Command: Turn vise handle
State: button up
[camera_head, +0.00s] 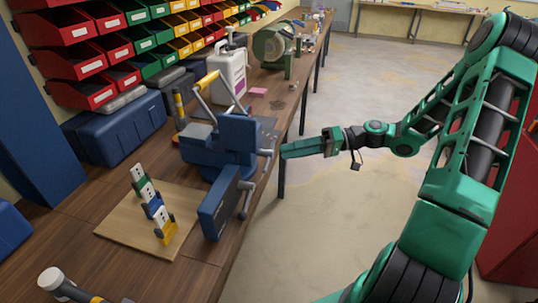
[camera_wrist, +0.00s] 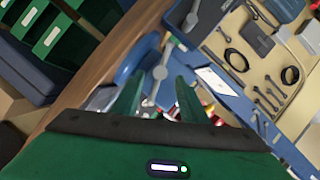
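The blue vise (camera_head: 236,133) stands at the bench's right edge. Its grey bar handle (camera_head: 246,201) hangs down at a slant on the side facing my gripper. My gripper (camera_head: 284,151) is level with the vise, just right of the handle's upper part. In the wrist view my gripper (camera_wrist: 160,77) has its two green fingers apart with nothing held. The grey handle (camera_wrist: 160,73) and its round hub show in the gap between the fingertips, seemingly beyond them. I cannot tell whether either finger touches it.
A wooden board (camera_head: 118,226) with colored blocks lies left of the vise. A hammer (camera_head: 62,284) lies at the near left. A white jug (camera_head: 227,74) and a green machine (camera_head: 273,46) stand farther along the bench. Open floor (camera_head: 340,215) lies to the right.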

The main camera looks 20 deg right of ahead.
aim_at(273, 155)
jog(key=shift+x, duration=3)
grip_shut()
